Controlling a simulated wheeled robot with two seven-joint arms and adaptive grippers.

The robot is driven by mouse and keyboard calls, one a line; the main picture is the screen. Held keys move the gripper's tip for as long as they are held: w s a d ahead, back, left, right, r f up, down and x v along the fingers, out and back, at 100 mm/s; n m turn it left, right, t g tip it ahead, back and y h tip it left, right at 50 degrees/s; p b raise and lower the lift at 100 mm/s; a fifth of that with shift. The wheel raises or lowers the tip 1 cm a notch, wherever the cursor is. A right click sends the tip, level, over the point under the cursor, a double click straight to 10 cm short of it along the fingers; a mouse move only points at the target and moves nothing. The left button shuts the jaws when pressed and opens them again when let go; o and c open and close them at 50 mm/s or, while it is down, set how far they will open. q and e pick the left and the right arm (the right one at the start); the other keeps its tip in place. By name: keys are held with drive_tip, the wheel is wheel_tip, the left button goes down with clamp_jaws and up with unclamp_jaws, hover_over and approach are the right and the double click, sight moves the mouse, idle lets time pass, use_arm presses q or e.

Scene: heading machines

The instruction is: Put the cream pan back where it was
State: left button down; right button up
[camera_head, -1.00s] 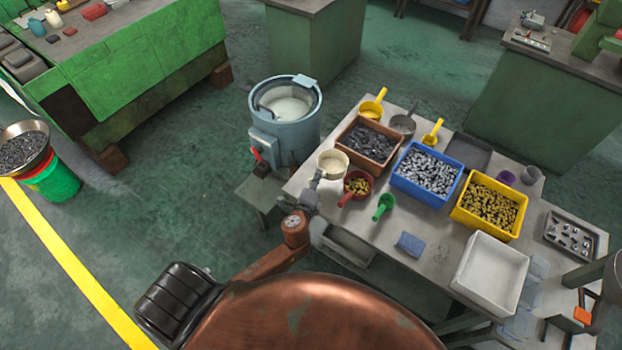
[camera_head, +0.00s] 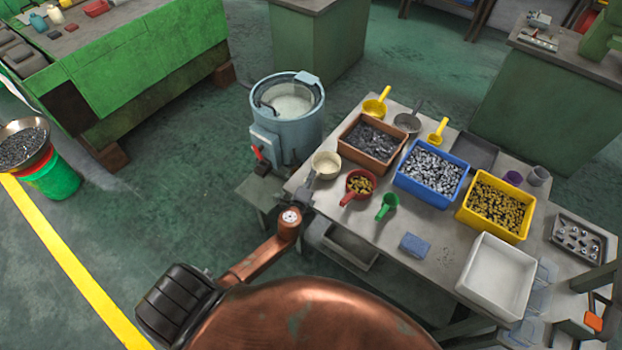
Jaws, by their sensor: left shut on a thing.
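The cream pan (camera_head: 326,164) is at the left edge of the grey workbench (camera_head: 415,225), next to the red scoop (camera_head: 359,186) and in front of the brown bin (camera_head: 371,140). My left gripper (camera_head: 311,182) is at the pan's near left side, shut on its handle, which the fingers mostly hide. The pan looks upright, with its opening facing up. I cannot tell whether its base touches the bench. My right gripper does not show.
A blue-grey round machine (camera_head: 286,128) stands close behind the left gripper. A green scoop (camera_head: 387,206), blue bin (camera_head: 430,178), yellow bin (camera_head: 495,208) and white tray (camera_head: 496,275) crowd the bench. Some bare bench lies around the blue block (camera_head: 415,245).

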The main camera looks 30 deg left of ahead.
use_arm(q)
drive_tip(key=shift+f, duration=0.1)
drive_tip(key=c, duration=1.8)
unclamp_jaws()
